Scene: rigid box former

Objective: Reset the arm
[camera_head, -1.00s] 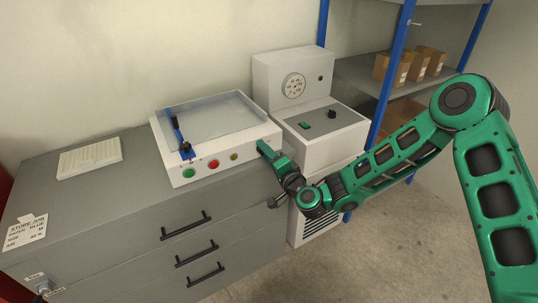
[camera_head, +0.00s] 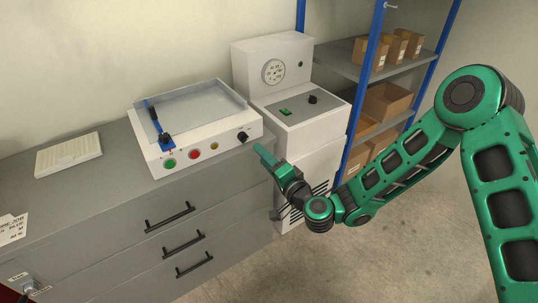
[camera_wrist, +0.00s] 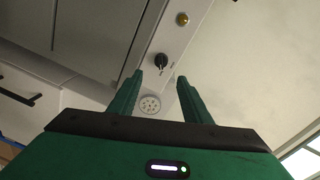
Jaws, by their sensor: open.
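My green arm reaches in from the right in the head view. My gripper (camera_head: 264,152) is beside the front right corner of the white box former (camera_head: 184,163), near its black knob (camera_head: 243,136). In the wrist view my gripper (camera_wrist: 160,85) has its two green fingers apart with nothing between them. The black knob (camera_wrist: 161,60) shows beyond the fingertips, with a yellow button (camera_wrist: 182,19) further up. I cannot tell from these views whether a finger touches the box former.
The box former stands on a grey drawer cabinet (camera_head: 95,210) with black handles. A white machine with a dial (camera_head: 272,50) stands to its right. A blue-framed shelf (camera_head: 340,58) holds cardboard boxes. Open floor (camera_head: 350,260) lies at the front right.

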